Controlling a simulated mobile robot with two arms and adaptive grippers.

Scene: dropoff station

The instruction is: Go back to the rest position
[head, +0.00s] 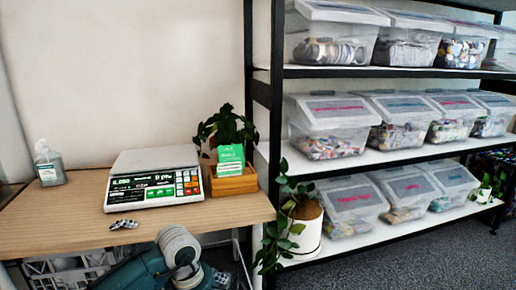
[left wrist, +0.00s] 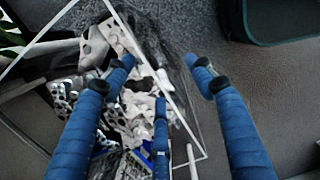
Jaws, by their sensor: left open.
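My left gripper (left wrist: 160,62) shows in the left wrist view with its blue fingers spread apart and nothing between their tips. Below and behind the fingers is a clear-walled bin (left wrist: 184,122) with a jumble of white, grey and black small parts in it. The fingers hide part of the bin. In the head view one of my arms, teal with a grey joint, is low in front of the table's edge; its gripper is out of that picture. My right gripper is in neither view.
A wooden table (head: 60,222) holds a scale (head: 152,180), a sanitizer bottle (head: 48,163), a potted plant (head: 228,140) and small metallic parts (head: 123,224). A white crate (head: 65,268) is under it. A black-framed shelf (head: 400,72) with lidded bins stands right. Grey floor is open at lower right.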

